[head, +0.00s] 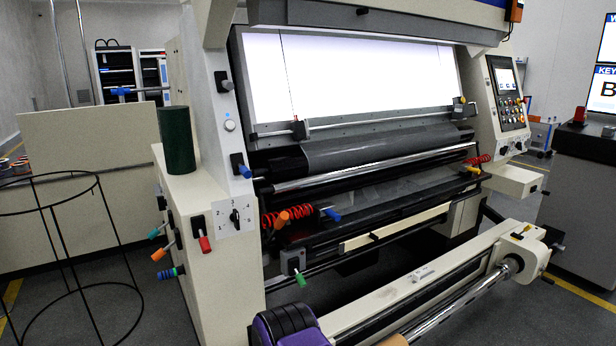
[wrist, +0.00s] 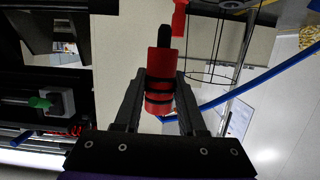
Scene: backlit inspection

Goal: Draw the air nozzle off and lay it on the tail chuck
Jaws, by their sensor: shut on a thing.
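In the wrist view my gripper (wrist: 160,92) is shut on a red cylinder with black bands and a black tip, which looks like the air nozzle (wrist: 159,61). The nozzle lies lengthwise between the fingers, its black tip pointing up the picture. It appears clear of the surfaces behind it. Neither my fingers nor the nozzle shows in the head view. What looks like the tail chuck (head: 511,266) is at the right end of the bright steel shaft, on the cream arm at lower right; nothing is seen lying on it.
The cream side cabinet (head: 200,275) carries several coloured handles and a dark green cylinder (head: 177,140). A black wire stand (head: 97,178) is at left. A green handle (head: 300,281) and a red coil (head: 285,216) sit inside the machine. A blue line (wrist: 262,82) crosses the wrist view.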

